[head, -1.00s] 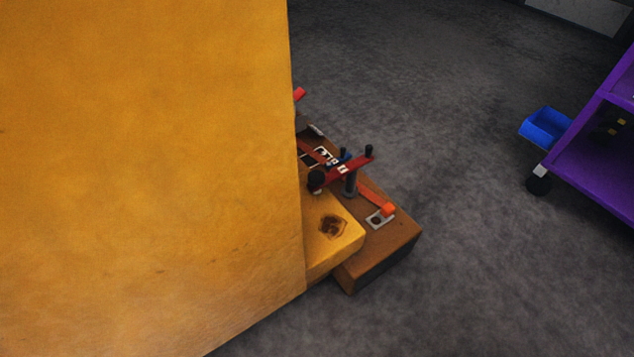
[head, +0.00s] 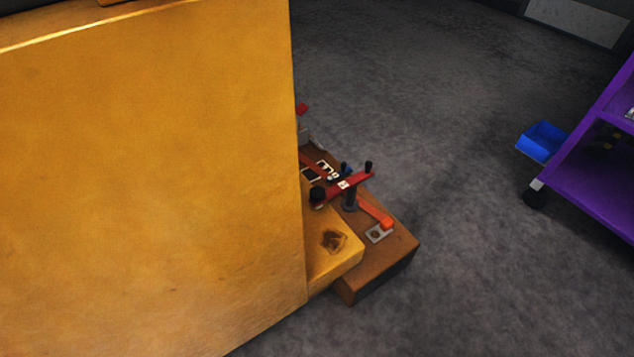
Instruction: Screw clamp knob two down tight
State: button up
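A red clamp arm (head: 350,186) with a small white label stands over the end of a brown base block (head: 392,252). A dark round knob (head: 317,196) sits at its left end, above a yellow casting foot (head: 338,257). A dark upright peg (head: 368,168) is at its right end. I cannot read a number that tells which clamp this is. A second red bar (head: 313,160) shows behind, partly hidden by the large yellow casting (head: 150,180). My gripper is not in view.
The large yellow casting fills the left half and hides what lies behind it. An orange lever (head: 375,213) lies on the base block. A purple cart (head: 595,165) with a blue bin (head: 541,142) stands at the right. Grey floor between is clear.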

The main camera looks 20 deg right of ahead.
aim_at(318, 193)
jog(key=i+l+u, duration=0.25)
jog(key=l, duration=0.35)
jog(key=i+l+u, duration=0.15)
jog(key=l+u, duration=0.15)
jog(key=l, duration=0.3)
jog(key=i+l+u, duration=0.1)
jog(key=l+u, duration=0.15)
jog(key=l, duration=0.4)
jog(key=l+u, duration=0.3)
jog(key=l, duration=0.35)
